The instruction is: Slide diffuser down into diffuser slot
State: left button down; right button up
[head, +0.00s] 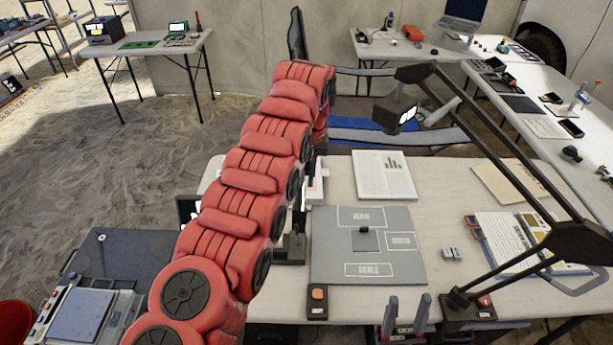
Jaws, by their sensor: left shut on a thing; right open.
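My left arm (232,222), red and segmented, crosses the view from the lower left, rises and bends over near the folding chair. It hides its own gripper and whatever that gripper holds. I cannot make out the diffuser or the diffuser slot. A dark upright stand (291,248) shows partly beside the arm, at the left edge of the grey mat.
The grey mat (330,262) with labelled boxes holds a small dark square (366,239). A black lamp (505,150) arches over the table's right side.

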pick_arm(q)
jog(key=shift+a+f+b, duration=0.1)
jog(key=shift+f+b, duration=1.05)
jog(key=c, duration=0.8)
grip_release()
jog(key=shift+r, duration=0.1)
jog(key=shift+r+p, duration=0.55)
jog(key=shift+p, duration=0.05)
jog(key=r+p, duration=0.5)
jog(key=p, duration=0.1)
jog(key=d+r+p, duration=0.1)
jog(key=r+p, duration=0.4)
jog(key=p, duration=0.2)
jog(key=r+p, duration=0.6)
jog(key=shift+d+r, duration=0.1)
jog(key=shift+d, duration=0.05)
